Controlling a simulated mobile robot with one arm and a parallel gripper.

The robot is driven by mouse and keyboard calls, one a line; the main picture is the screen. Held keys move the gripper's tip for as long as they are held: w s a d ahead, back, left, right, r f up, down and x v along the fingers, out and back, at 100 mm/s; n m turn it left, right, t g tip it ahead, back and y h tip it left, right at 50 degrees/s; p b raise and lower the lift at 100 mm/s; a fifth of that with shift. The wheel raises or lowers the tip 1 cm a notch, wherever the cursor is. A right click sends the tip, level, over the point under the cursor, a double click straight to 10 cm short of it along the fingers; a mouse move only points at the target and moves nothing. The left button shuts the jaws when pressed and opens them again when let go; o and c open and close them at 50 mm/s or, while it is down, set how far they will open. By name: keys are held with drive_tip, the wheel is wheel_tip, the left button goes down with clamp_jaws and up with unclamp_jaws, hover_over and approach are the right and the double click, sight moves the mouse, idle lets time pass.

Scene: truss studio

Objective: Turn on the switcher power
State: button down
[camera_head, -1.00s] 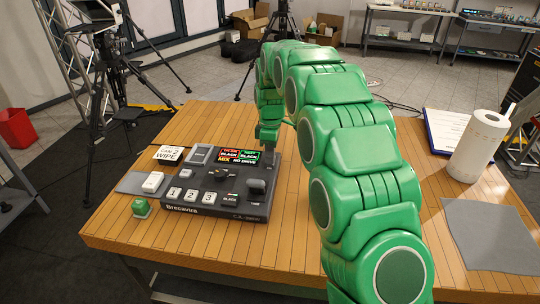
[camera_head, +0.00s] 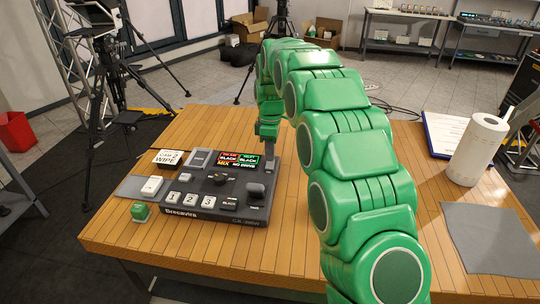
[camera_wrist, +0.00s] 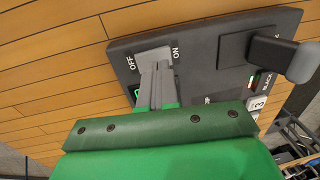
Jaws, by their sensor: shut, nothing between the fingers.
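The dark grey switcher (camera_head: 215,190) stands on the wooden table, with its small screen lit at the back. Its grey power switch (camera_wrist: 152,57) shows in the wrist view near one corner, between the labels OFF and ON. My gripper (camera_head: 262,146) is at the back right corner of the switcher, pointing down. In the wrist view, its shut, empty fingers (camera_wrist: 156,70) overlap the lower part of the switch. I cannot tell whether they touch it. They hide part of the switch, so its tilt is unclear.
A black lever (camera_head: 255,190) stands up at the switcher's front right. A green button box (camera_head: 140,211) and a CAM 2 WIPE card (camera_head: 168,157) are to the left. A paper towel roll (camera_head: 477,150) and a grey cloth (camera_head: 488,238) are at the right.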

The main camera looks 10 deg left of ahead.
sight(269, 167)
wheel_tip(269, 167, up, 12)
drive_tip(key=s, duration=0.1)
drive_tip(key=shift+s+r, duration=0.25)
idle(0.4)
